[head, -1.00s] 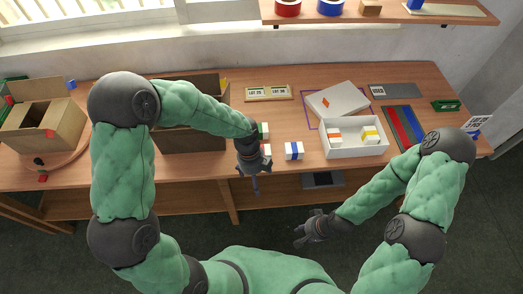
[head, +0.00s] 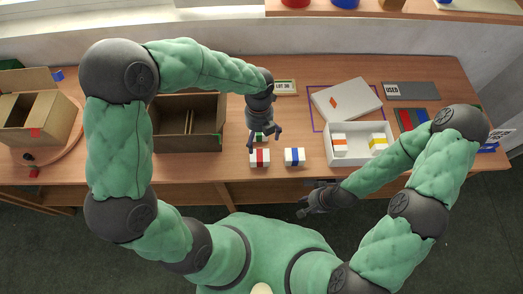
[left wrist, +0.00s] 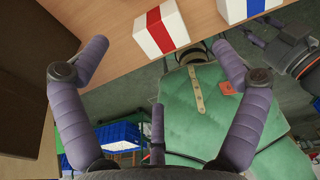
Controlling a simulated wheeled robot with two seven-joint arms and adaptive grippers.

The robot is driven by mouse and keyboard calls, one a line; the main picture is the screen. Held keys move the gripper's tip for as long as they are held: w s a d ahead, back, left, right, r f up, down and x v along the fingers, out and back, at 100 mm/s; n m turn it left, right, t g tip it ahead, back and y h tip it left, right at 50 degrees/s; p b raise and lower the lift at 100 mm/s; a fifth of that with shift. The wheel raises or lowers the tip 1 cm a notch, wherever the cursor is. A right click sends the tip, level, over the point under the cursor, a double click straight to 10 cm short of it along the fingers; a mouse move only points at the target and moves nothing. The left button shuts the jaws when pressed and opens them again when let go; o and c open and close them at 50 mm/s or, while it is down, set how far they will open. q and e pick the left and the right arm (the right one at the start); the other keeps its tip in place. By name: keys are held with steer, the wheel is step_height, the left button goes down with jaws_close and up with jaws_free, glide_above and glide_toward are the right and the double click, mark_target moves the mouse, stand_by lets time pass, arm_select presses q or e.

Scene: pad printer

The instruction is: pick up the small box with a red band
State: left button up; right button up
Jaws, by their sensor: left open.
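The small white box with a red band (head: 260,158) stands on the table near its front edge. It also shows at the top of the left wrist view (left wrist: 161,28). My left gripper (head: 265,143) is open and empty, its fingers pointing down just behind the box in the head view. In the left wrist view its fingers (left wrist: 160,48) are spread to either side, with the red-banded box beyond them. My right gripper (head: 308,208) hangs in front of the table, apart from the boxes; its jaws are too small to read.
A blue-banded box (head: 294,157) stands close to the right of the red one. A green-marked box (head: 259,137) is partly hidden behind my left gripper. An open brown carton (head: 189,104) stands to the left. A white tray (head: 361,160) with two boxes stands to the right.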

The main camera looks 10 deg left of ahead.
mark_target(259, 155)
arm_select(q)
steer(key=f, duration=0.2)
steer(key=s+f+b, duration=0.1)
steer(key=f, duration=0.1)
steer(key=shift+d, duration=0.1)
steer(key=shift+f, duration=0.5)
steer(key=shift+s+f+b, duration=0.1)
steer(key=shift+f+b, duration=0.15)
steer(key=shift+b, duration=0.05)
steer(key=f+b, duration=0.1)
steer(key=f, duration=0.1)
steer(key=s+f+b, duration=0.1)
steer(key=f, duration=0.1)
steer(key=shift+d+f, duration=0.15)
steer(key=shift+f, duration=0.05)
steer(key=shift+r, duration=0.1)
steer(key=c, duration=1.4)
